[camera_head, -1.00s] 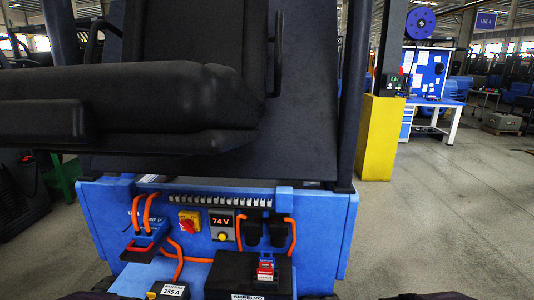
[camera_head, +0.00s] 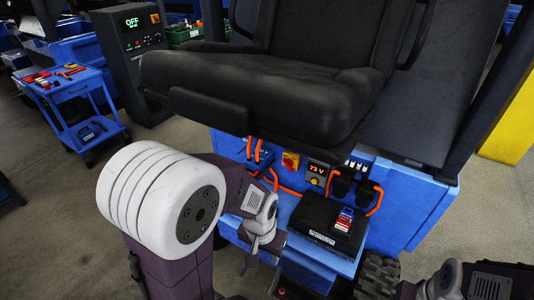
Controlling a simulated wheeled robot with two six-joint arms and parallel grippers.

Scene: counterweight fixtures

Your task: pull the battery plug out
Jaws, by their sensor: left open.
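The battery plug (camera_head: 257,160) is a blue block with orange cables at the left of the truck's blue panel. The seat edge and my left arm hide part of it, so its seating cannot be made out. My left gripper (camera_head: 262,271) is open and points down, in front of and below the panel, apart from the plug. Nothing shows between its fingers. My right arm's wrist is at the bottom right corner, and its fingers do not show.
The black seat (camera_head: 270,90) overhangs the panel. A blue cart (camera_head: 75,95) and a charger cabinet (camera_head: 135,50) reading OFF stand left.

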